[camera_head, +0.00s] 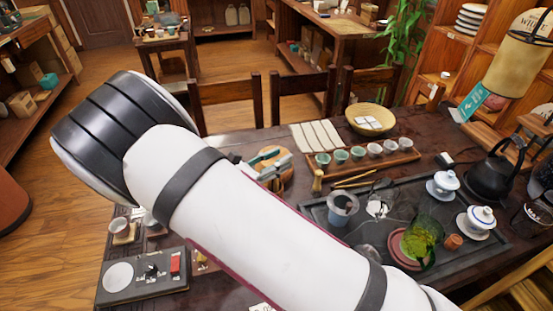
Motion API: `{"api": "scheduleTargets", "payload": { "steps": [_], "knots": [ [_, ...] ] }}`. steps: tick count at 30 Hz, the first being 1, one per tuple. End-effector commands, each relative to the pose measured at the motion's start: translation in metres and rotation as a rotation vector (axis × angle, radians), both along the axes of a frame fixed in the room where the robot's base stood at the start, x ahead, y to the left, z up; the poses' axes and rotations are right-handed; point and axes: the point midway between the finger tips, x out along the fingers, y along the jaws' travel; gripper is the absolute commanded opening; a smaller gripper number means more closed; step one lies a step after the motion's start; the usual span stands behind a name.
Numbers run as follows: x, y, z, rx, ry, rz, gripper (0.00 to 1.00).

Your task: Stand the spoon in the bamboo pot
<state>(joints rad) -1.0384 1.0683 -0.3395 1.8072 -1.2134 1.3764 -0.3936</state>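The bamboo pot (318,181) looks like a small, narrow yellowish vessel. My white and black arm crosses the middle of the view from lower right to upper left. It hides part of the table. My gripper is not visible.
A black tea tray (318,214) holds a glass pitcher, a green glass vessel (423,236) and lidded white cups (443,185). A wooden cup rack (405,160) with several cups and a yellow basket (387,112) stand behind. Chairs line the far edge. A black kettle (490,170) stands right.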

Motion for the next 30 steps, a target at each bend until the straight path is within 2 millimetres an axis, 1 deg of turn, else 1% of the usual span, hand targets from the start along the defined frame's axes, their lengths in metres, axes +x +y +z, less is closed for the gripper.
{"api": "scheduleTargets", "payload": {
  "steps": [5,8,11,21,24,30],
  "knots": [
    [-0.001,0.002,0.0,0.0,0.0,0.001,0.33],
    [-0.005,0.009,0.0,0.001,-0.001,0.003,0.33],
    [-0.014,0.022,0.0,0.002,0.0,0.004,0.33],
    [-0.052,0.078,0.0,0.0,0.0,0.003,0.33],
    [-0.059,0.089,0.0,0.001,0.0,0.002,0.33],
    [-0.067,0.099,0.0,0.001,-0.001,0.001,0.33]
  ]
}}
